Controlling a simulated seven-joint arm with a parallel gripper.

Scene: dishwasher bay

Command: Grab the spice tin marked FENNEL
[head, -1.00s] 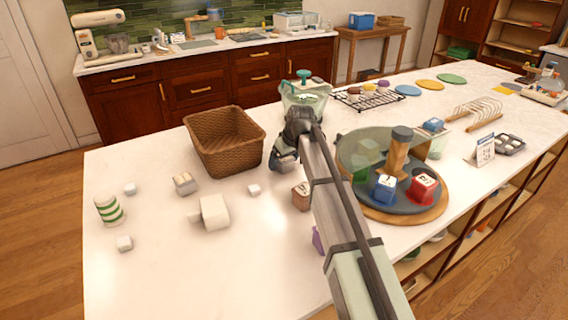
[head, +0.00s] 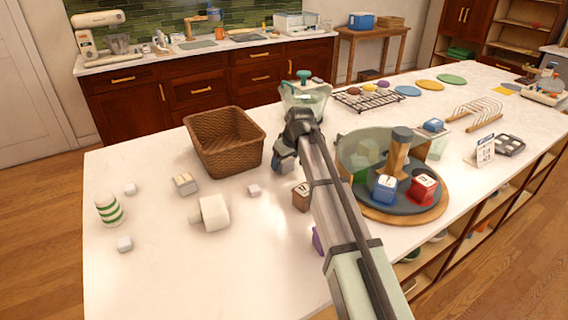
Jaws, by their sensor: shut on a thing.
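My gripper (head: 283,163) is over the counter, just right of the wicker basket, and points down. It is shut on a small bluish thing, mostly hidden by the gripper and too small to identify. A round turntable (head: 440,208) right of my arm bears a blue tin (head: 385,188), a red tin (head: 423,187) and a green one (head: 361,176) behind a clear curved guard. A brown tin (head: 301,196) stands left of my arm. No label reading FENNEL can be made out on any tin.
The wicker basket (head: 222,143) stands open at the counter's back left. Small white blocks, a white cylinder (head: 213,212) and a green-striped container (head: 109,209) lie to the left. A glass vessel (head: 305,100) and cooling rack (head: 367,99) are behind. The front left counter is clear.

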